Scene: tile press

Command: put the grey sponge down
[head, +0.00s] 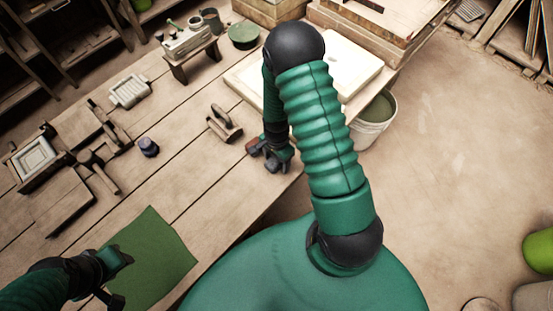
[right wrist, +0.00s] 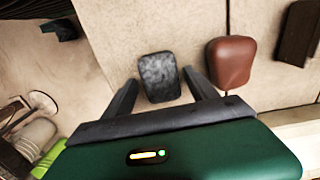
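The grey sponge (right wrist: 158,77) shows in the right wrist view as a dark mottled block between the two fingertips of my right gripper (right wrist: 159,78). A narrow strip of table shows on each side of it, so the fingers look open around it, not closed on it. Its height above the table is hard to tell. In the head view my right gripper (head: 272,158) is low at the table's near right edge and mostly hides the sponge. My left gripper (head: 117,277) looks open and empty over a green mat (head: 165,255).
A reddish-brown pad (right wrist: 231,62) lies just beside the right finger. A wooden hand float (head: 224,124) is farther back, with a dark jar (head: 148,147) to its left. A bucket (head: 374,120) stands off the table's right side. Bare planks lie between mat and float.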

